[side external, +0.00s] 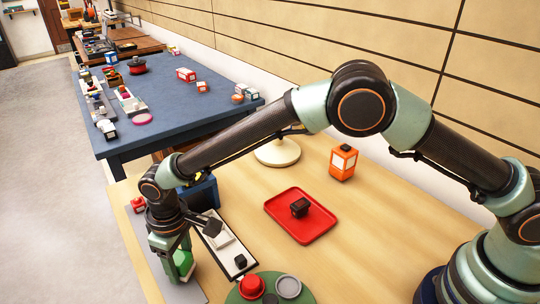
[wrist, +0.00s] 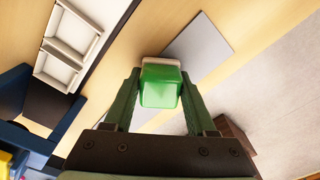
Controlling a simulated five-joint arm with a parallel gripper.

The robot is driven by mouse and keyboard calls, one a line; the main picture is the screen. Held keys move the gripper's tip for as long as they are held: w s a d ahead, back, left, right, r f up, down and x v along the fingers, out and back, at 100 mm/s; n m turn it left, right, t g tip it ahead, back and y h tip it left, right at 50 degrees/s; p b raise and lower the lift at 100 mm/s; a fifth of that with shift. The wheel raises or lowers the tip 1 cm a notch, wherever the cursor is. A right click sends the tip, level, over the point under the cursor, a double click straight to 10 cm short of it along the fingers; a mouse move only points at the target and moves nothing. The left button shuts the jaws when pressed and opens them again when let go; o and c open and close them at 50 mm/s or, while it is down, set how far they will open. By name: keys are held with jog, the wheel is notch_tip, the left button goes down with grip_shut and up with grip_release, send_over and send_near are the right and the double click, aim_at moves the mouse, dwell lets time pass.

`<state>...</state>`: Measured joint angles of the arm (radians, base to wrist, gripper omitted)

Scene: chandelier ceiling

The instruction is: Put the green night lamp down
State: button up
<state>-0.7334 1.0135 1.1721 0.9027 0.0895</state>
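The green night lamp (wrist: 160,88) has a green body and a pale end, and it sits between the two fingers of my gripper (wrist: 160,82) in the wrist view. The fingers lie close against its sides, so my gripper is shut on it. In the side view my gripper (side external: 173,250) points down at the near left of the wooden table, with the lamp (side external: 184,262) low between the fingers. A grey mat (side external: 190,292) lies below it and also shows in the wrist view (wrist: 203,48). I cannot tell whether the lamp touches the mat.
A long tray with white compartments (wrist: 68,45) lies beside the mat. A red tray (side external: 290,232) holds a dark block. An orange lantern (side external: 343,163) stands behind it. A green round plate (side external: 240,298) holds a red pot (side external: 252,285). A blue table (side external: 170,105) stands beyond.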

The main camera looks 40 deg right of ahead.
aim_at(182, 257)
jog(key=o, duration=0.4)
jog(key=shift+r, duration=0.1)
notch_tip(182, 257, up, 12)
jog(key=w+d+r+m+t, duration=0.1)
jog(key=d+r+m, duration=0.1)
jog(key=d+r, duration=0.65)
jog(key=s+d+r+m+t, duration=0.1)
jog(key=s+d+r+m, duration=0.15)
jog(key=d, duration=0.75)
jog(key=s+d+r+m+t, duration=0.1)
jog(key=s+d+r+t, duration=0.2)
jog(key=d, duration=0.8)
jog(key=shift+m, duration=0.95)
jog(key=s+d, duration=0.2)
jog(key=s+d+f, duration=0.1)
jog(key=s+d, duration=0.1)
jog(key=s, duration=0.1)
jog(key=s+d+f, duration=0.1)
jog(key=s+d, duration=0.1)
jog(key=d, duration=0.1)
jog(key=shift+s+f, duration=0.2)
